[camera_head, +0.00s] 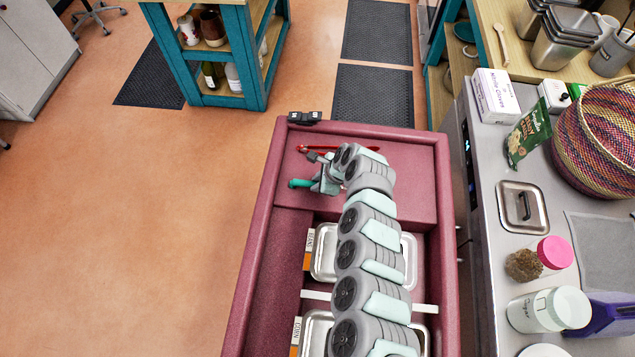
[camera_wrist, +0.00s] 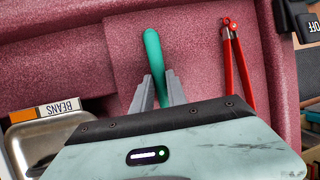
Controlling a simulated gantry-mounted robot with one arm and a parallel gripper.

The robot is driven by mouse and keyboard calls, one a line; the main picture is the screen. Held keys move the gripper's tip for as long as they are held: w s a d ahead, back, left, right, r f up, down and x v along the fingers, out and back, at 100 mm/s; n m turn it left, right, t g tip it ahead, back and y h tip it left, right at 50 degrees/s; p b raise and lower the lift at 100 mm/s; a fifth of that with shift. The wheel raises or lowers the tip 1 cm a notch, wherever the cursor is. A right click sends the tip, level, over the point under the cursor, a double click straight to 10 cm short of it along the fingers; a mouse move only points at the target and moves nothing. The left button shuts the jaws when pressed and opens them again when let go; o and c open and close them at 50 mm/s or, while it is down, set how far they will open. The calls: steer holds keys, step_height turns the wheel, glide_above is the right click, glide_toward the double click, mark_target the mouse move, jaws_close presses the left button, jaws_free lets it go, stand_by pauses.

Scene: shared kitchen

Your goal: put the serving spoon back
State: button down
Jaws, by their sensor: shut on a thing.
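A utensil with a teal handle (camera_head: 299,183), which I take as the serving spoon, is between the fingers of my gripper (camera_head: 318,184). In the wrist view the rounded handle (camera_wrist: 153,45) sticks out beyond the fingers of my gripper (camera_wrist: 159,77), which are shut on it. Its other end is hidden behind my gripper body. The gripper is over the flat far end of the maroon serving cart (camera_head: 406,165). I cannot tell whether the handle touches the surface. The metal pan labelled BEANS (camera_head: 323,262) sits nearer, partly under my arm.
Red tongs (camera_wrist: 235,62) lie on the maroon surface, right of the handle in the wrist view. A second pan labelled CORN (camera_head: 314,335) is nearer. A small black box marked OFF (camera_head: 305,117) sits at the cart's far rim. A crowded steel counter (camera_head: 487,180) stands right.

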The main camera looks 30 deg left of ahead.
steer(key=c, duration=1.3)
jaws_free()
steer(key=shift+r, duration=0.15)
steer(key=shift+p+v, duration=3.05)
steer(key=shift+v, duration=2.9)
